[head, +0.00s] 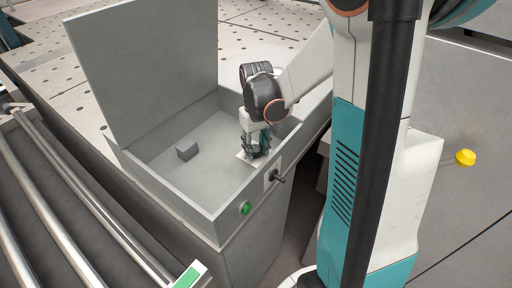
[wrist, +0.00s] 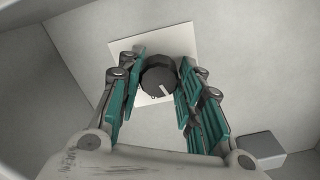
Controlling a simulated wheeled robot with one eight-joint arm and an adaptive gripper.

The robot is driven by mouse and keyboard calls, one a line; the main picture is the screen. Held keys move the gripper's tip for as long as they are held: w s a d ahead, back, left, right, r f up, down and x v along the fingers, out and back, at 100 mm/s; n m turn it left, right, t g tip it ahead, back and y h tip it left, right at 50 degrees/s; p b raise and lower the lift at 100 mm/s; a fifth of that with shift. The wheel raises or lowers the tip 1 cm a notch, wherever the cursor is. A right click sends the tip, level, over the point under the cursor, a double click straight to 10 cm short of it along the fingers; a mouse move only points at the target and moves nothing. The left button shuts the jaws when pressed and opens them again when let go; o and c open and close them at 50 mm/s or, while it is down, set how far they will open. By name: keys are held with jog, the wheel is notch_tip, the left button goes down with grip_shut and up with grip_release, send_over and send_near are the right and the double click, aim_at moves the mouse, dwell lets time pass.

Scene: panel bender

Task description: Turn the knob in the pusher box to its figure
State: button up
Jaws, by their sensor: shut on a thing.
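The knob (wrist: 157,76) is dark and round, with a white pointer line towards the lower right in the wrist view. It sits on a white square plate (wrist: 181,38) on the floor of the open grey pusher box (head: 152,190). A small mark shows on the plate below the knob, but I cannot read it. My gripper (wrist: 160,64) reaches down into the box with its green-padded fingers on both sides of the knob, shut on it. In the head view, my gripper (head: 256,150) hides the knob, and only a corner of the plate shows.
A small grey block (head: 186,150) stands on the box floor. The raised lid (head: 145,65) stands at the box's far left side. The front wall carries a green button (head: 245,208) and a black lever (head: 279,177). Metal rollers (head: 55,215) lie at left.

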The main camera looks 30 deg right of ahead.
aim_at(256, 149)
jog(key=shift+n, duration=0.5)
jog(key=o, duration=1.1)
jog(key=shift+c, duration=0.2)
notch_tip(256, 149, up, 12)
